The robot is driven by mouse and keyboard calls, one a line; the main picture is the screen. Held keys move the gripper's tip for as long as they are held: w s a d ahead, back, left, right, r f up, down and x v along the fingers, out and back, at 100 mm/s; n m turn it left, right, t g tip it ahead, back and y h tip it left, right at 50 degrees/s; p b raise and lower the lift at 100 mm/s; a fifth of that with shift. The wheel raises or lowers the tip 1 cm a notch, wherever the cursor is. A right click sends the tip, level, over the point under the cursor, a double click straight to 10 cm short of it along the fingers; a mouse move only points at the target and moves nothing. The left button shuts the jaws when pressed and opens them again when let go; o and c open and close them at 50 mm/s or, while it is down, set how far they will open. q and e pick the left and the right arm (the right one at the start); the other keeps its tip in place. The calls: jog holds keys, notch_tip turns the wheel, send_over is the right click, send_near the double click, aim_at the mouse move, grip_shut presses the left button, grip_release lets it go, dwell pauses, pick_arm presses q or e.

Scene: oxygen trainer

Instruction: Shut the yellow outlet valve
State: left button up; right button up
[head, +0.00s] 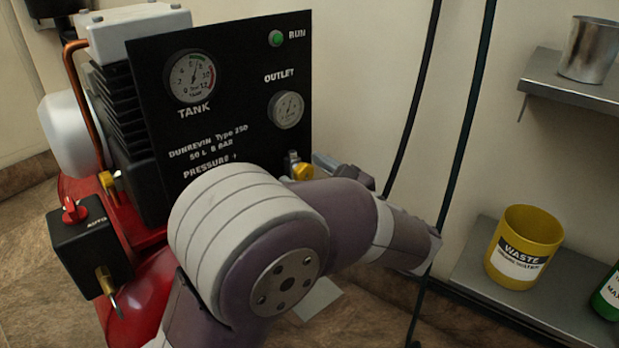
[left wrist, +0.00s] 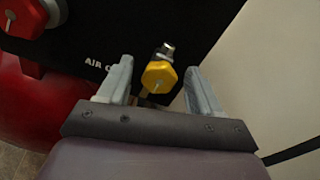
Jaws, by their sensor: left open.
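The yellow outlet valve (head: 302,172) is at the lower right edge of the black panel, below the outlet gauge (head: 286,110). In the head view my left arm covers part of it. In the left wrist view the valve's yellow knob (left wrist: 159,77) is between the two fingers of my left gripper (left wrist: 162,82), with a metal fitting above it. The fingers are open, with a gap on each side of the knob. My left gripper shows only in part in the head view (head: 338,168), beside the valve. My right gripper is not in view.
The black panel (head: 225,50) stands on a red tank (head: 140,295). A black box with a red knob (head: 90,245) is at the left. Dark hoses (head: 468,120) hang right of my arm. A yellow waste bin (head: 525,240) stands on the lower right shelf.

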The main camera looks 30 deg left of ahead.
pick_arm(q)
jog(key=shift+c, duration=0.4)
jog(key=c, duration=1)
